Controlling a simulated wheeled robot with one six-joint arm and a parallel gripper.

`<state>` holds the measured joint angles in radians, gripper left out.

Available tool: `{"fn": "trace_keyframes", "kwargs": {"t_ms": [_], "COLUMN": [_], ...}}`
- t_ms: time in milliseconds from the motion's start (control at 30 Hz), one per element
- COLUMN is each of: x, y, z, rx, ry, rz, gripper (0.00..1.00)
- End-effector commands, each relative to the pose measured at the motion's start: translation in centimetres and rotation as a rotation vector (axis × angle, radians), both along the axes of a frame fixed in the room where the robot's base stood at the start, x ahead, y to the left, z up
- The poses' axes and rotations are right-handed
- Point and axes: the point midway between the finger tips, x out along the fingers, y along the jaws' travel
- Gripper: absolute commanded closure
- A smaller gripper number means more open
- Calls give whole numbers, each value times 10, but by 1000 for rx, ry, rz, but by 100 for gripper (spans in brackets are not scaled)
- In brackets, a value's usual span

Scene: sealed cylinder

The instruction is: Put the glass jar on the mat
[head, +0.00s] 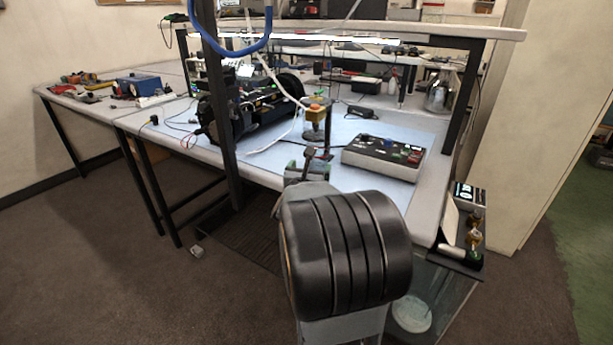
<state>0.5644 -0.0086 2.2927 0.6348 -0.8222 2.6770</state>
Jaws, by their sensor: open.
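A clear glass jar (440,95) stands upright at the right rear of the bench, beside the dark shelf post. It appears to be off the mat. The pale blue mat (385,186) lies flat on the bench top, and several devices stand on it. My gripper (309,163) is at the front edge of the bench, over or near the mat, to the left of and well in front of the jar. It is open and small in view. My dark arm link hides part of the bench front, and nothing shows held.
A control box with coloured buttons (384,157) sits on the mat right of my gripper. A black machine (250,110) is at left. An overhead shelf (400,29) and post (464,100) are near the jar.

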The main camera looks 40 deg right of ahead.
Motion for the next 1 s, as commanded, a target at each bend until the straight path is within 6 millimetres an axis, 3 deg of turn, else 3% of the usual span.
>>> {"fn": "trace_keyframes", "kwargs": {"t_ms": [300, 467, 567, 733, 900, 1000], "x": [-10, 6, 24, 35, 6, -22], "y": [19, 44, 81, 170, 249, 276], "z": [0, -5, -15, -42, -70, -84], "rx": [-1, -57, -176, -606, -1223, -1614], "ry": [9, 198, 472, 1040, 1445, 1592], "rz": [6, 129, 321, 787, 1269, 1511], "gripper": [6, 6, 6, 6, 6, 6]}}
